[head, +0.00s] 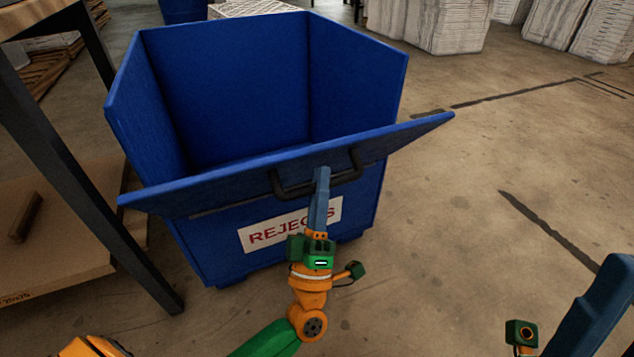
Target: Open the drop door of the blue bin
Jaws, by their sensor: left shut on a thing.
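The blue bin (228,85) stands open-topped on the floor, with a red "REJECTS" label (262,236) on its lower front. Its drop door (220,180) is tilted outward and down from the front, leaning towards me. The inside looks empty. A dark bar handle (290,192) sits on the door's outer face. My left gripper (321,178) is shut on this handle, its fingers hiding part of the bar and label. My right gripper (612,285) is at the lower right, away from the bin. Its picture is cut off, so its opening does not show.
A dark-legged table (70,150) stands close on the left, with a cardboard box (60,245) beneath it. Wrapped white stacks (445,25) stand at the back. Another blue bin (183,10) is behind. The floor (480,150) on the right is clear.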

